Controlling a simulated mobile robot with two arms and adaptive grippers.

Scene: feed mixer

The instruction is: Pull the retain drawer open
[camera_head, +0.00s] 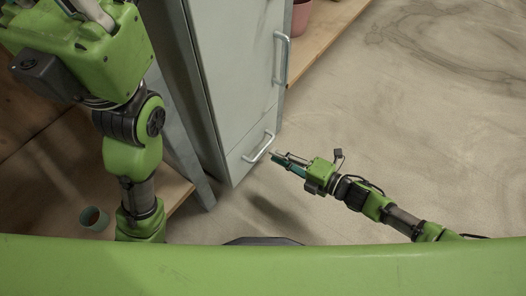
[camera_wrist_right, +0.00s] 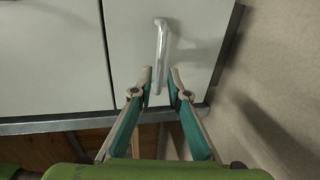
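The retain drawer (camera_head: 243,163) is the lower front of the grey cabinet, and it looks shut. Its bar handle (camera_head: 258,147) is pale metal; it also shows in the right wrist view (camera_wrist_right: 161,50). My right gripper (camera_head: 278,159) is just in front of the handle. In the right wrist view its fingers (camera_wrist_right: 159,76) are apart, with the handle's near end between or just beyond the tips; contact cannot be told. My left gripper (camera_head: 85,15) is at the top left, partly cut off by the frame edge, so its fingers are unclear.
Above the drawer is a taller cabinet door with a long handle (camera_head: 281,58). A pink pot (camera_head: 301,17) sits on a wooden shelf behind. A teal-rimmed cup (camera_head: 93,218) is at lower left. The floor right of the cabinet is open.

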